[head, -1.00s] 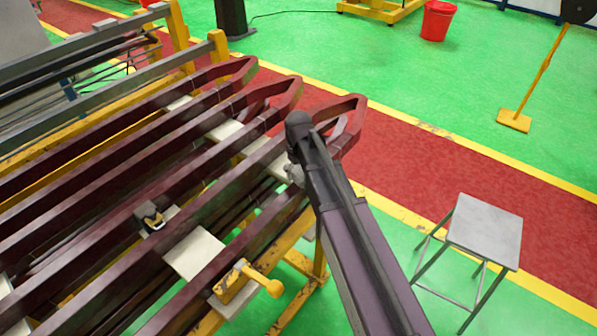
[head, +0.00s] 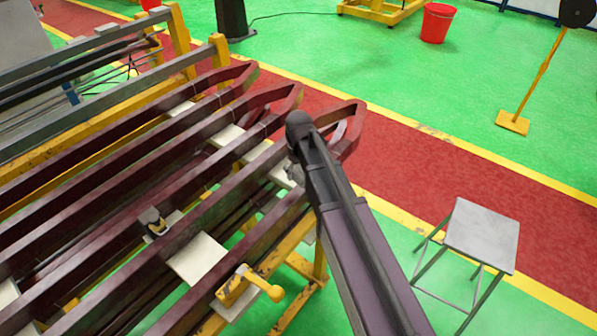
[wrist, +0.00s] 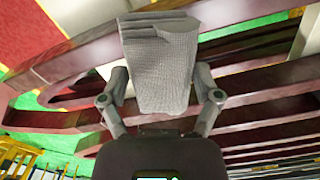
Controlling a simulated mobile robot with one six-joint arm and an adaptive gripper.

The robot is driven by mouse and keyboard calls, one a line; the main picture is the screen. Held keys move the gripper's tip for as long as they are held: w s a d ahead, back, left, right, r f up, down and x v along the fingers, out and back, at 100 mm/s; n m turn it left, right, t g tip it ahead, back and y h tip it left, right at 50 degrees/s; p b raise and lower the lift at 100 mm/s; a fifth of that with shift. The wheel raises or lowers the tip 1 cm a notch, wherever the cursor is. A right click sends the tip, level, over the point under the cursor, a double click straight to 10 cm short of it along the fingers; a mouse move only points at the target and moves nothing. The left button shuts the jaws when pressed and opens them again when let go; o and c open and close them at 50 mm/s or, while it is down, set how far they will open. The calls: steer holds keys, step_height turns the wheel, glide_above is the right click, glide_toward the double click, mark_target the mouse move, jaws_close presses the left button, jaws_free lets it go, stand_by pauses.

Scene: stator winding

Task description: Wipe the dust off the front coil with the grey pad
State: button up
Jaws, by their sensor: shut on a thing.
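My gripper (wrist: 160,98) is shut on the grey pad (wrist: 158,65), a ribbed grey block held between its two fingers in the wrist view. In the head view my arm covers most of the gripper, and only a small grey part shows beside it. The front coil (head: 256,238) is the dark red bar nearest the front right of the rack, with a looped end (head: 350,120) just past my arm. The pad is close to the front coil near that looped end. I cannot tell whether they touch. No dust can be made out on the coil.
Several more dark red coils lie parallel behind on the yellow rack. A yellow clamp handle (head: 262,283) sticks out at the rack's front. A grey stool (head: 482,235) stands at the right.

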steer(key=shift+r+p, duration=0.85)
steer(key=shift+r, duration=0.2)
